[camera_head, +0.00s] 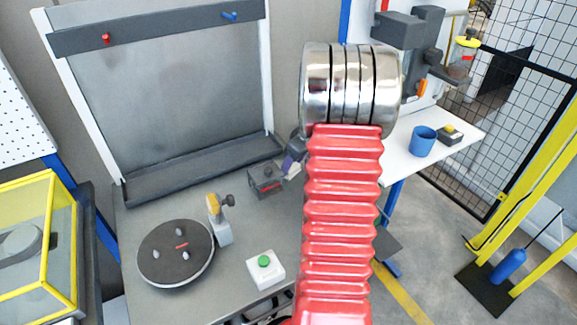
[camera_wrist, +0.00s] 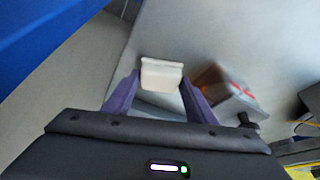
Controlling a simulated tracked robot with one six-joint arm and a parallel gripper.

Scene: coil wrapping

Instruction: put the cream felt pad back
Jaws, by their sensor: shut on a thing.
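The cream felt pad (camera_wrist: 162,74) is a small pale block in the wrist view. My gripper (camera_wrist: 161,80) is shut on it, with one purple finger on each side. In the head view my arm hides most of the gripper (camera_head: 291,165); a purple finger and a pale bit of the pad (camera_head: 294,171) show left of the arm. The pad is just right of a dark grey box (camera_head: 266,182) with a red mark, which stands on the grey bench. This box also shows in the wrist view (camera_wrist: 228,92), blurred, right of the pad.
The grey bench (camera_head: 190,195) carries a round dark turntable (camera_head: 176,252), a small post with an orange-yellow top (camera_head: 219,217) and a green button box (camera_head: 265,268). A white table (camera_head: 400,140) at right holds a blue cup (camera_head: 423,141). A mesh fence stands far right.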

